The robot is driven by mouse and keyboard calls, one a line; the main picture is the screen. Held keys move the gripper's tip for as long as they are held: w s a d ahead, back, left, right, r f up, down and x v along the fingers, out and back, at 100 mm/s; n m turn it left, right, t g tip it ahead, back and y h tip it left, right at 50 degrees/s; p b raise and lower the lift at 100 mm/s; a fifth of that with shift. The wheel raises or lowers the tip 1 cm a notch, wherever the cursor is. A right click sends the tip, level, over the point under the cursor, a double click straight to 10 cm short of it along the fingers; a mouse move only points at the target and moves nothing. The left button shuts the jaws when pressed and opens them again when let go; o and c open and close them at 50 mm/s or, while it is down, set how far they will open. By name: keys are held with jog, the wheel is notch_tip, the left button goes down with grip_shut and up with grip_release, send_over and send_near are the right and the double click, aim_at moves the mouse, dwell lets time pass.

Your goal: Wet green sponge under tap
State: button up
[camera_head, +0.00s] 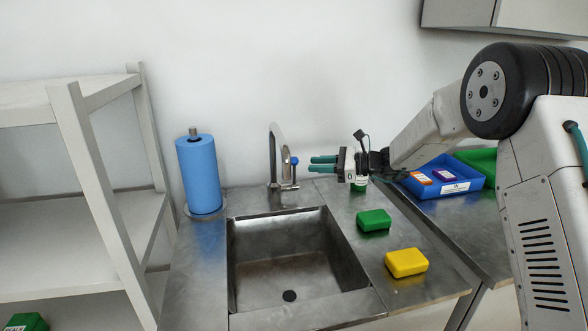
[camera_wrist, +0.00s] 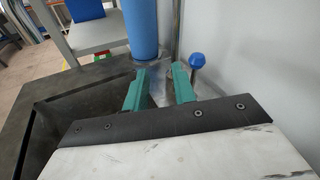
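The green sponge (camera_head: 374,220) lies on the steel counter right of the sink, in the head view. The tap (camera_head: 273,157) stands behind the sink basin (camera_head: 285,262); its blue-topped handle (camera_head: 294,161) is on its right side. My gripper (camera_head: 313,163) is above the counter, right of the tap, pointing left toward it. In the wrist view its two teal fingers (camera_wrist: 158,88) are apart with nothing held between them. The blue handle knob (camera_wrist: 197,60) shows just beyond the right finger. The sponge is not in the wrist view. I cannot tell whether water runs.
A yellow sponge (camera_head: 406,262) lies in front of the green one. A blue paper roll (camera_head: 198,174) stands left of the tap. A blue bin (camera_head: 442,176) sits on the right-hand table. A white shelf (camera_head: 72,190) stands at left. A small bottle (camera_head: 359,184) stands below my gripper.

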aim_at(294, 167)
jog(key=w+f+m+t+y, duration=0.1)
jog(key=w+f+m+t, duration=0.1)
jog(key=w+f+m, duration=0.3)
jog(key=shift+n, duration=0.7)
jog(key=x, duration=0.8)
jog(key=shift+w+f, duration=0.15)
jog(key=shift+w, duration=0.3)
jog(key=shift+a, duration=0.1)
grip_shut()
